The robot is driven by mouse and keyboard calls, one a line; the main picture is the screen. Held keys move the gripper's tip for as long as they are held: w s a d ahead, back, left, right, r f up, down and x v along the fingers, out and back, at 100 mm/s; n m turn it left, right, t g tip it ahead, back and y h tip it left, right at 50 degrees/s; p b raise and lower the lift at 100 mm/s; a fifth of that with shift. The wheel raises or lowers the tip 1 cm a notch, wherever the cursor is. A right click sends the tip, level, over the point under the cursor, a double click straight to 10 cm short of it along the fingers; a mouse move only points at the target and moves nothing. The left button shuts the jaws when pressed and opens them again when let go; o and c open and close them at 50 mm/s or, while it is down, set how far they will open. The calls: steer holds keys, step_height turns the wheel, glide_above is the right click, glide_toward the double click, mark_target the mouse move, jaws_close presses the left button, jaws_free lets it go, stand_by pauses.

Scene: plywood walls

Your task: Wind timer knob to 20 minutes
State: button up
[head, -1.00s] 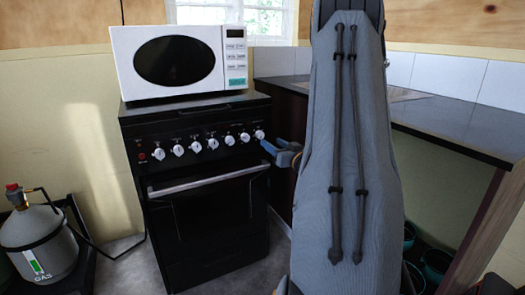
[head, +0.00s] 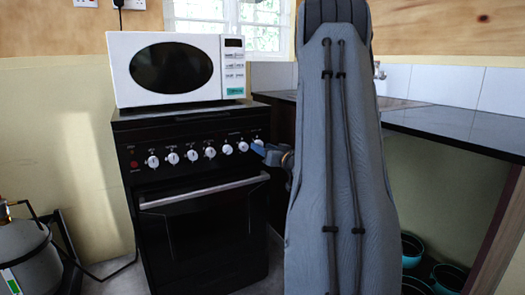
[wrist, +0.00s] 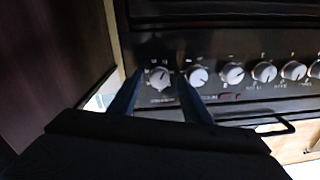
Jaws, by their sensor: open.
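The black stove (head: 205,225) has a row of white knobs along its front panel. The end knob nearest the cabinet is the timer knob by its look and place (head: 257,143); in the wrist view it (wrist: 160,78) shows dial markings around it too small to read. My gripper (head: 262,151) is at the right end of the row in the head view. In the wrist view my gripper (wrist: 159,86) is open, with one blue finger on each side of that knob. I cannot tell whether the fingers touch it. My grey arm hides the area right of the gripper.
A white microwave (head: 178,70) stands on the stove. The oven handle (head: 205,191) sticks out below the knobs. A neighbouring knob (wrist: 197,76) is close to one finger. A dark counter (head: 455,125) is at the right, and a gas cylinder (head: 22,255) at the left.

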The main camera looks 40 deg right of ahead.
steer(key=shift+w+d, duration=0.1)
steer(key=shift+w, duration=0.25)
steer(key=c, duration=1)
steer(key=shift+c, duration=0.2)
steer(key=shift+n+p, duration=0.6)
steer(key=shift+n, duration=3.6)
